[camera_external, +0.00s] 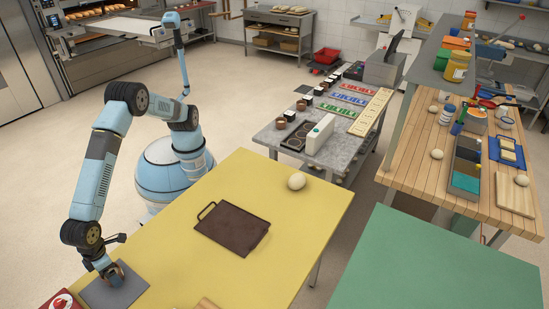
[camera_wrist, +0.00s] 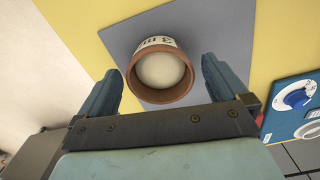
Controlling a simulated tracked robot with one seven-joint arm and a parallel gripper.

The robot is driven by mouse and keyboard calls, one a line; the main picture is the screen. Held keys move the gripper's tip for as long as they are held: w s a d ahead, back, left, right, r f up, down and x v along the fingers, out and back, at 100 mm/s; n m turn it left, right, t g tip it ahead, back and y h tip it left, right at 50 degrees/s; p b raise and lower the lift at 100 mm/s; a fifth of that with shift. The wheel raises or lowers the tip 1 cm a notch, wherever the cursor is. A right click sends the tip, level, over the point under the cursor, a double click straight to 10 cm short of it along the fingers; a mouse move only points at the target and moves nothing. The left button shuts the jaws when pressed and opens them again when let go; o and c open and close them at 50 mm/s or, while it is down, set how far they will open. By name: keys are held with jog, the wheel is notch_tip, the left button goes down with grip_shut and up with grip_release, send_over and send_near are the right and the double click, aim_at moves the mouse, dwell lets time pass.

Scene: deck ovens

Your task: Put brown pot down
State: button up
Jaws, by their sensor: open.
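The brown pot (camera_wrist: 161,72) stands on a grey mat (camera_wrist: 200,24) in the wrist view. It has a reddish-brown rim, a pale round content and a white label with dark marks. My gripper (camera_wrist: 160,85) is open, with one finger on each side of the pot and visible gaps between. In the external view my gripper (camera_external: 114,273) is low over the grey mat (camera_external: 128,289) at the near left corner of the yellow table (camera_external: 180,250); there the pot is mostly hidden by the gripper.
A dark brown tray with a handle (camera_external: 232,227) lies mid-table, and a pale round ball (camera_external: 296,181) sits near the far edge. A red item (camera_external: 62,301) is left of the mat. A blue panel with a dial (camera_wrist: 298,108) shows at right in the wrist view.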

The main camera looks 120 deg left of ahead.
notch_tip(320, 180, up, 12)
jog(key=f, duration=0.1)
jog(key=w+a+r+n+t, duration=0.1)
jog(key=w+a+r+n, duration=0.1)
jog(key=w+a+r, duration=0.5)
jog(key=w+a+r+n, duration=0.2)
jog(key=a+r, duration=0.4)
jog(key=a, duration=0.5)
jog(key=a+r+n+t+h, duration=0.15)
jog(key=a+r, duration=0.25)
jog(key=a, duration=0.6)
jog(key=a+r+n+y, duration=0.1)
jog(key=a+r+n, duration=0.25)
jog(key=a, duration=0.55)
jog(key=s+a+r+n+t, duration=0.15)
jog(key=s+a, duration=0.25)
jog(key=a, duration=0.6)
jog(key=s+a+r+n, duration=0.2)
jog(key=s+a+n, duration=0.1)
jog(key=a, duration=0.7)
jog(key=s+a+f+n, duration=0.2)
jog(key=s+a+n, duration=0.1)
jog(key=s+a, duration=0.3)
jog(key=s+a+f+n+t, duration=0.1)
jog(key=s+a+f+n, duration=0.2)
jog(key=s+a, duration=0.3)
jog(key=shift+s+a+f+t, duration=0.15)
jog(key=shift+s+a+t, duration=0.15)
jog(key=shift+s, duration=0.8)
